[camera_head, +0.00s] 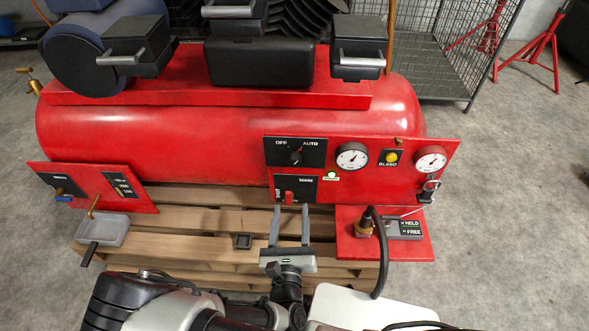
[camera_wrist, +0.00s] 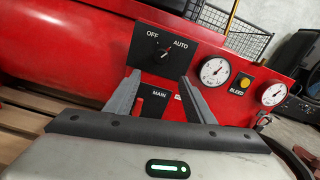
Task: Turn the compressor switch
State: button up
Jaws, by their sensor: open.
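The compressor is a red horizontal tank (camera_head: 200,125) with a red control panel (camera_head: 345,190) on its front. The switch, a black rotary knob (camera_head: 295,157), sits on a black plate marked OFF and AUTO. In the wrist view the knob (camera_wrist: 164,51) lies above and between my fingertips, and its pointer leans toward AUTO. Below it is a red MAIN lever (camera_head: 289,197), seen between my fingers in the wrist view (camera_wrist: 139,107). My gripper (camera_head: 291,208) is open and empty, its fingers pointing at the panel below the knob. Whether the fingertips touch the panel I cannot tell.
Two gauges (camera_head: 352,157) (camera_head: 431,160) and a yellow BLEED button (camera_head: 391,158) are right of the knob. A red shelf (camera_head: 345,243) with a black hose (camera_head: 382,260) juts out at lower right. A wooden pallet (camera_head: 190,235) lies beneath; a wire cage (camera_head: 450,60) stands behind.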

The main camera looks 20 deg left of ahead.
aim_at(295, 165)
jog(key=b+x, duration=0.2)
jog(key=x, duration=1.4)
jog(key=shift+w+d+r, duration=0.1)
jog(key=shift+w, duration=0.1)
jog(key=c, duration=1.1)
jog(key=shift+o, duration=0.2)
